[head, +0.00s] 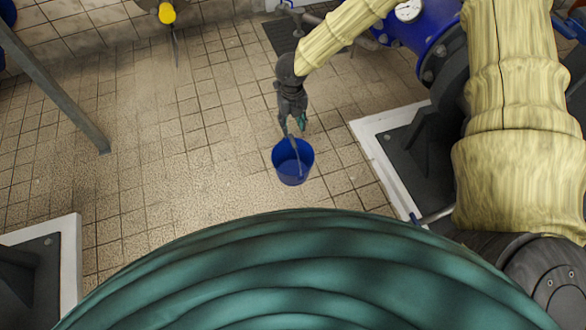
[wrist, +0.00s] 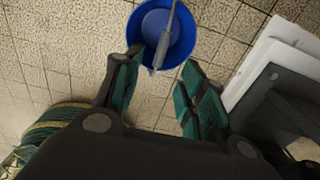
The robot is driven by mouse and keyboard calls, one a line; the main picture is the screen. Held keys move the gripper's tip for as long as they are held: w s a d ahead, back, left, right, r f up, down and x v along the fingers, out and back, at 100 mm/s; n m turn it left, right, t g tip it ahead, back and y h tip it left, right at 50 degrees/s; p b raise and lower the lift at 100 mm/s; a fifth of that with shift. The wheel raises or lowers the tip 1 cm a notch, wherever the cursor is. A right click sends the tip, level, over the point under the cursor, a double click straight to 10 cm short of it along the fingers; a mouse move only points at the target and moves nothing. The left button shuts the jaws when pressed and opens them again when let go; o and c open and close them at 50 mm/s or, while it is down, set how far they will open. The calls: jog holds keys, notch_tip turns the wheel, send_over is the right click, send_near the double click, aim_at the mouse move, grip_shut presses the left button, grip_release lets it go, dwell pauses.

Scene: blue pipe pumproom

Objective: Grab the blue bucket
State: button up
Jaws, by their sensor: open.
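The blue bucket (head: 292,172) stands upright on the tiled floor in the middle of the head view. It also shows at the top of the wrist view (wrist: 178,58), just beyond the fingertips. A thin grey rod-like handle (wrist: 166,38) crosses the bucket's opening. My gripper (head: 293,127) points down above the bucket's far rim in the head view. In the wrist view its green-padded fingers (wrist: 160,85) are apart with nothing between them, and the left fingertip overlaps the bucket's near rim. I cannot tell whether it touches.
A white-edged plinth with a dark base (head: 372,142) stands right of the bucket, under a blue pipe (head: 425,30). Another plinth (head: 70,262) is at the lower left. A grey post (head: 60,85) slants at the upper left. The floor left of the bucket is clear.

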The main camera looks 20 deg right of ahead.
aim_at(293, 140)
notch_tip(293, 140, down, 6)
jog(key=shift+w+r+b, duration=0.1)
jog(key=shift+r+b, duration=0.05)
jog(key=shift+b, duration=0.95)
jog(key=shift+d+f+b, duration=0.15)
jog(key=shift+f+b, duration=1.4)
jog(key=shift+f, duration=1)
grip_shut()
